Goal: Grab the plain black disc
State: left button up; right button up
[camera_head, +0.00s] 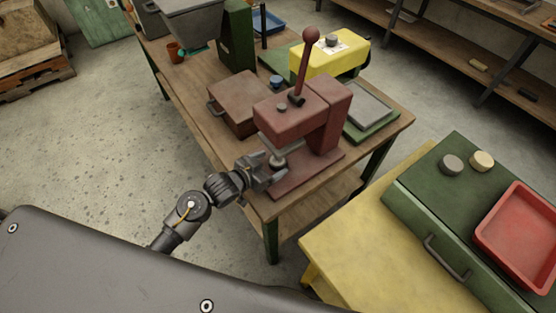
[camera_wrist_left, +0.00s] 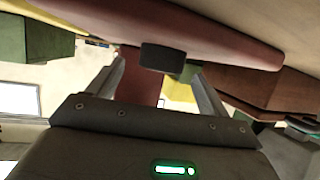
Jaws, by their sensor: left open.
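My left gripper (camera_head: 272,167) is open at the front of the red lever press (camera_head: 310,115), under its head. In the left wrist view, which looks upside down, a small black disc (camera_wrist_left: 163,57) sits against the red press base (camera_wrist_left: 215,35). It lies ahead of the gap between the two open fingers (camera_wrist_left: 158,82), and no contact shows. In the head view the gripper hides the disc's place, and a pale metal ram shows just above. My right gripper is not in view.
The press stands on a wooden bench (camera_head: 190,85) with a brown box (camera_head: 235,103) and a yellow machine (camera_head: 340,55). At right, a green cabinet (camera_head: 430,195) bears a grey disc (camera_head: 451,164), a beige disc (camera_head: 482,160) and a red tray (camera_head: 483,233).

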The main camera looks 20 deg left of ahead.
aim_at(274, 162)
pick_arm(q)
jog(key=shift+x, duration=1.15)
jog(key=c, duration=1.2)
jog(key=shift+o, duration=0.2)
jog(key=shift+r, duration=0.1)
jog(key=shift+r, duration=0.45)
notch_tip(274, 162, up, 2)
jog(key=shift+r+b, duration=0.1)
jog(key=shift+b, duration=0.3)
jog(key=s+a+b, duration=0.2)
jog(key=s+a, duration=0.2)
jog(key=s, duration=0.4)
jog(key=s+a+b, duration=0.2)
jog(key=s+a, duration=0.2)
jog(key=s, duration=0.4)
jog(key=shift+a, duration=0.3)
jog(key=shift+r, duration=0.15)
